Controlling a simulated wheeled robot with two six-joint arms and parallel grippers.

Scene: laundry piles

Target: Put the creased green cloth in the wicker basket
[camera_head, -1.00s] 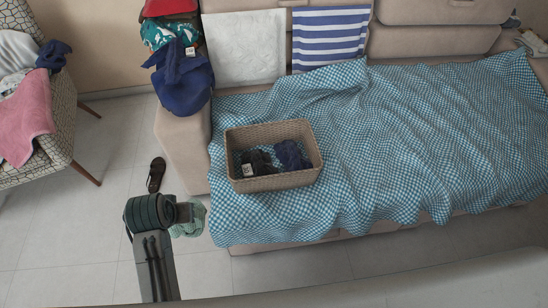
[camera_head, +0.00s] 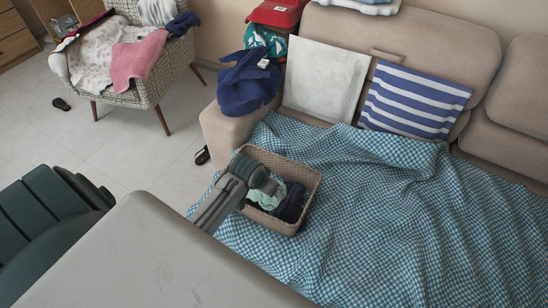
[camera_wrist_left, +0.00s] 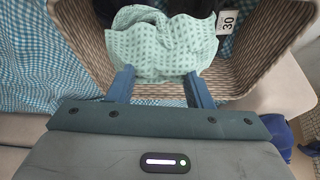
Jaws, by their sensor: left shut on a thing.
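The creased green cloth (camera_wrist_left: 160,45) is pale green with small darker marks. My left gripper (camera_wrist_left: 162,80) is shut on its near edge, and the cloth hangs inside the wicker basket (camera_wrist_left: 245,78). In the head view my left gripper (camera_head: 262,188) reaches over the left side of the basket (camera_head: 310,185), with the cloth (camera_head: 266,199) below its tip. The basket stands on the checked cover of the sofa. Dark clothes (camera_head: 293,203) lie in the basket beside the green cloth. My right gripper is not in view.
A blue and white checked cover (camera_head: 400,210) spreads over the sofa seat. A blue garment (camera_head: 248,85) hangs over the sofa's left arm. A patterned armchair (camera_head: 150,90) with clothes stands at the upper left. A dark shoe (camera_head: 202,156) lies on the floor.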

